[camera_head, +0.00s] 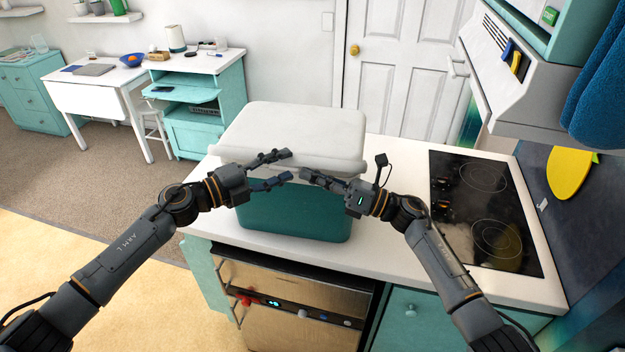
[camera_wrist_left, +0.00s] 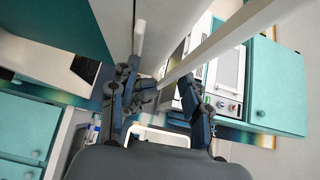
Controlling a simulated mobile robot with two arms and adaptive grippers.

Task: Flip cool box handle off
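The cool box (camera_head: 295,215) has a teal body and a pale lid (camera_head: 290,125) and stands upright on the white counter. The lid sits on it. My left gripper (camera_head: 288,167) is open at the box's front, just below the lid edge. In the left wrist view the spread fingers of this gripper (camera_wrist_left: 160,95) lie on either side of a pale bar (camera_wrist_left: 225,40), which may be the handle or the lid rim; I cannot tell which. My right gripper (camera_head: 305,175) points left across the box front, close to the left one. Its fingers overlap, so their opening is unclear. The arms hide part of the handle area.
A black cooktop (camera_head: 485,210) is right of the box on the white counter (camera_head: 405,245). A steel-fronted appliance (camera_head: 295,310) is below. A range hood (camera_head: 535,85) overhangs at right. Behind are a teal desk (camera_head: 205,95) and a white door (camera_head: 405,65).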

